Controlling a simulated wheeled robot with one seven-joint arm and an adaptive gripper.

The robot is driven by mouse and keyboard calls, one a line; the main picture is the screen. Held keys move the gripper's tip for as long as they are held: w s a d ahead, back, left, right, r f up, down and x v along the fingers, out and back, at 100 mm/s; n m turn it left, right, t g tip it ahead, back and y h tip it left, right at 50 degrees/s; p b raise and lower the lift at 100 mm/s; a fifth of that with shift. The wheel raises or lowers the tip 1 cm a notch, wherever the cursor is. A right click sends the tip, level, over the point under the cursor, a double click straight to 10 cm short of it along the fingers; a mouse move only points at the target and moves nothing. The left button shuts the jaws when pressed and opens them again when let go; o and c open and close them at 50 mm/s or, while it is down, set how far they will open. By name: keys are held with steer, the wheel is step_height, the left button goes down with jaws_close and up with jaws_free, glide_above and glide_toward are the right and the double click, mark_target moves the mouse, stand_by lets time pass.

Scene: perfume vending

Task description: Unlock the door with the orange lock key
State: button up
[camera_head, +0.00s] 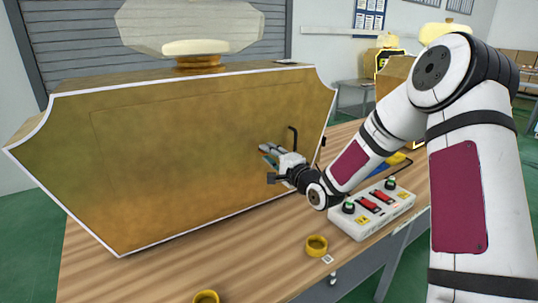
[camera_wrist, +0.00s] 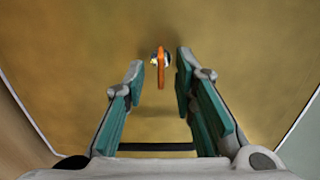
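The orange lock key (camera_wrist: 161,67) stands upright at a small round lock on the gold-brown door panel (camera_wrist: 75,50) in the wrist view. The door (camera_head: 180,150) is the front of a large bottle-shaped cabinet in the head view and looks closed. My gripper (camera_head: 266,158) is in front of the right part of this door. In the wrist view my gripper (camera_wrist: 157,75) is open, with its teal-padded fingers to the left and right of the key. A gap shows on both sides, and nothing is held. The key is hidden in the head view.
A black handle (camera_head: 293,138) is on the door just right of my gripper. A control box (camera_head: 372,210) with red switches and green-black knobs lies on the wooden table (camera_head: 262,268). Yellow rings (camera_head: 316,246) lie near the table's front, where some surface is bare.

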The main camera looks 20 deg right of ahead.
steer(key=v, duration=1.1)
steer(key=shift+s, duration=0.2)
steer(key=shift+d, duration=0.1)
